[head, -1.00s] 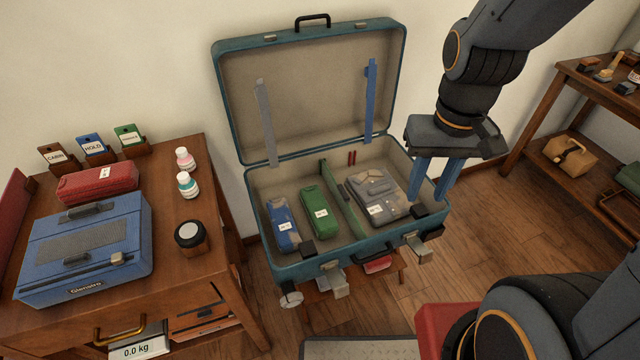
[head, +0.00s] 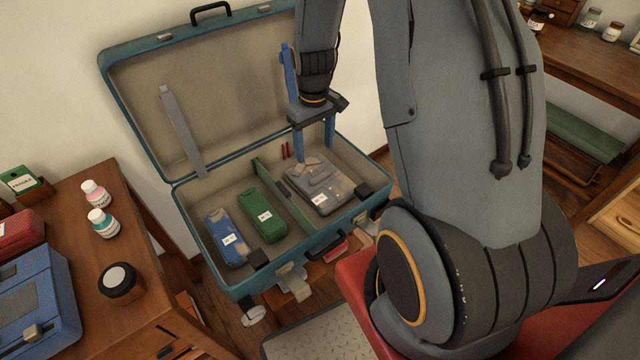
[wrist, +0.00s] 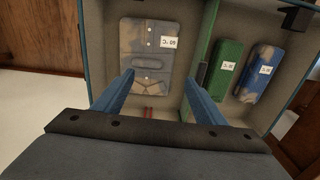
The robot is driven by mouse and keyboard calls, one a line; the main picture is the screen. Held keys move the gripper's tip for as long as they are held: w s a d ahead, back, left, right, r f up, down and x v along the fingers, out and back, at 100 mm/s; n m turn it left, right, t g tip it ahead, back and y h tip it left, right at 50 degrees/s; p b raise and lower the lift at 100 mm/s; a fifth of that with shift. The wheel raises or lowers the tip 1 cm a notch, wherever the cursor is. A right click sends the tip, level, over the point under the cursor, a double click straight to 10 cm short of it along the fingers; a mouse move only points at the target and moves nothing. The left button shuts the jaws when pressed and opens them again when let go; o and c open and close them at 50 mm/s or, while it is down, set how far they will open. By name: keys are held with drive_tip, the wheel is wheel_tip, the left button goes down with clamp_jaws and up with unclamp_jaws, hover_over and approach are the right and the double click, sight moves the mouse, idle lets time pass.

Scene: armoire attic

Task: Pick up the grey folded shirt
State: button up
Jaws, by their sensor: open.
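The grey folded shirt (head: 326,186) lies flat in the right compartment of the open teal suitcase (head: 228,290), with a white label on it. In the wrist view the shirt (wrist: 148,64) shows brownish patches and sits ahead of the fingertips, nearer the left one. My gripper (head: 316,155) is open, its two blue fingers pointing down above the back part of the shirt's compartment. In the wrist view my gripper (wrist: 168,88) holds nothing between its fingers. The fingers appear apart from the shirt.
A green divider (head: 283,205) separates the shirt from a green packet (head: 262,215) and a blue packet (head: 226,238). The raised lid (head: 225,90) stands behind my gripper. A wooden table (head: 150,300) with bottles is at the left.

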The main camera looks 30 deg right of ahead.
hover_over(320, 176)
drive_tip(key=shift+n, duration=0.3)
wheel_tip(320, 176, down, 7)
drive_tip(key=shift+w+d+r, duration=0.1)
drive_tip(key=shift+f+p, duration=0.35)
drive_tip(key=shift+f, duration=3.55)
drive_tip(key=c, duration=1.5)
drive_tip(key=shift+o, duration=0.2)
drive_tip(key=shift+r, duration=0.1)
